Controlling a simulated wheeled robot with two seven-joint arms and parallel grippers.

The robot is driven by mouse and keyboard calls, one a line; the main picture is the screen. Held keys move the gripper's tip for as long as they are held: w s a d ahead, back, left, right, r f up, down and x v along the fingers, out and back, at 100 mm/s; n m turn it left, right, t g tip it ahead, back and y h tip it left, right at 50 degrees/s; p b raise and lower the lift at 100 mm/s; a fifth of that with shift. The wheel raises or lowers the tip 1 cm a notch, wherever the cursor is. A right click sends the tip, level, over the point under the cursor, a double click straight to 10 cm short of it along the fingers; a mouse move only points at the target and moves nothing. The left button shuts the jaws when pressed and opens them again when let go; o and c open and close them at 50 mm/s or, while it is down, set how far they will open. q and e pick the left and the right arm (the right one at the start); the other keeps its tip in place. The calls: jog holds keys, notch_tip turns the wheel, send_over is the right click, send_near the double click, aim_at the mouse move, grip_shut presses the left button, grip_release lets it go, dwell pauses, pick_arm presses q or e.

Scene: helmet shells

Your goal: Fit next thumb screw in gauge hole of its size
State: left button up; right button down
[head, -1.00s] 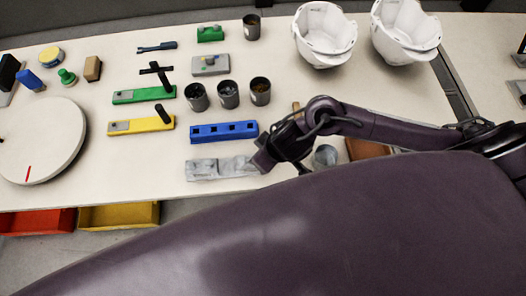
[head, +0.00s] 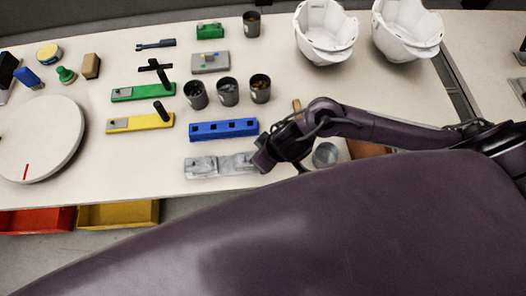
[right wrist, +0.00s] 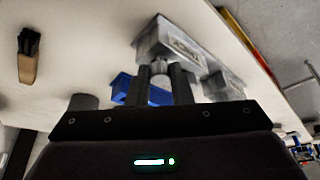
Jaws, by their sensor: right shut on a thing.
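My right gripper (head: 262,163) is at the right end of a grey block (head: 205,168) with raised parts on top. In the right wrist view, its two fingers (right wrist: 160,82) are shut on a small pale rounded piece (right wrist: 159,68), apparently a thumb screw. The grey block (right wrist: 172,42) is just beyond the fingertips there, with a label on its side; whether the piece touches it I cannot tell. A blue bar (head: 222,130) with several dark square holes lies behind the block; it also shows in the right wrist view (right wrist: 124,88). My left gripper is out of view.
Three dark cups (head: 228,92) with small parts stand behind the blue bar. A yellow bar (head: 140,124) and a green bar (head: 143,92) lie left. A grey cup (head: 325,154) stands right of my gripper. White helmet shells (head: 327,32) are at the back.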

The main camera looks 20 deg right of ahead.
jog(key=shift+f, duration=0.3)
dwell(0.4)
jog(key=c, duration=1.2)
grip_release()
jog(key=p+v, duration=0.3)
jog(key=v, duration=0.4)
jog(key=shift+s+r, duration=0.15)
jog(key=shift+r, duration=0.2)
